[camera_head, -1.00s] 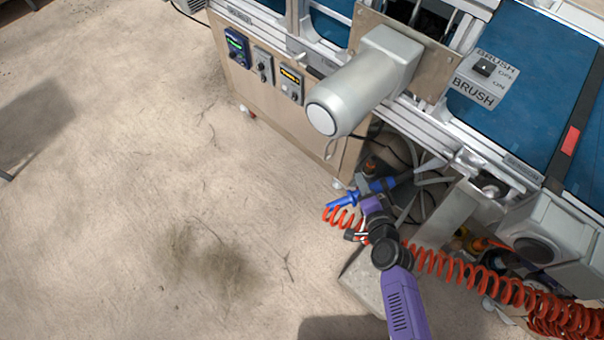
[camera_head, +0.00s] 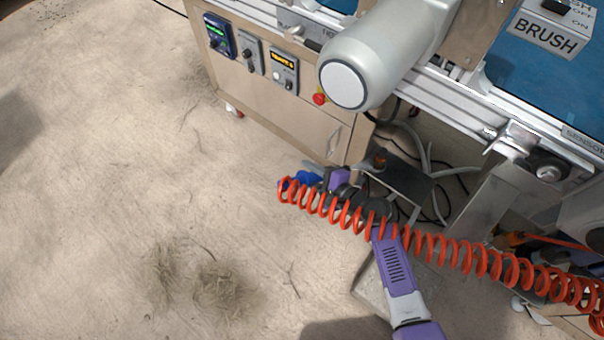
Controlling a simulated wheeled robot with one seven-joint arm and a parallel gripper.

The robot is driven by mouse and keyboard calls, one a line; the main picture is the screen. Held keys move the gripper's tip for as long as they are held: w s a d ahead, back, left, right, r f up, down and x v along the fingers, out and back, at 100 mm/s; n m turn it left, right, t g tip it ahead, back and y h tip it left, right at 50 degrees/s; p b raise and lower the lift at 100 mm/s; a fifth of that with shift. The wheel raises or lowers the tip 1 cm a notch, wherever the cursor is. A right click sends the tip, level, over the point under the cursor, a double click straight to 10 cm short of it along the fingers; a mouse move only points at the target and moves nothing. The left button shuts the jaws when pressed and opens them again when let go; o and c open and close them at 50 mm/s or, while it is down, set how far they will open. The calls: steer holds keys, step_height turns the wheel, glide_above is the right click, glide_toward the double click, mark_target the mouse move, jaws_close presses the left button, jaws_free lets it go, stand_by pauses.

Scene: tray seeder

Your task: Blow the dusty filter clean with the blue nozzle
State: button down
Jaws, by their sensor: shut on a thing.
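The blue nozzle (camera_head: 302,179) is near the middle of the picture, low in front of the machine's cabinet. My gripper (camera_head: 322,181) is shut on it and holds it out to the left of my purple arm. A red coiled hose (camera_head: 440,248) runs from the nozzle across my wrist to the lower right. The coils and my wrist hide much of the grip and of the nozzle. I cannot make out a dusty filter in this view.
A wooden cabinet (camera_head: 285,105) with small control boxes stands behind the nozzle. A big grey motor (camera_head: 385,60) overhangs it. A dark plate (camera_head: 400,183) and loose cables lie right of the nozzle. The floor (camera_head: 110,170) at left is open, with dust clumps (camera_head: 215,290).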

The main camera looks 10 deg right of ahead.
steer(key=w+d+f+b, duration=0.3)
steer(key=d+f+b, duration=0.1)
steer(key=d+b, duration=0.2)
steer(key=shift+w+d+f+b, duration=0.25)
steer(key=shift+w+d+b, duration=0.1)
steer(key=shift+d, duration=0.2)
stand_by(4.6)
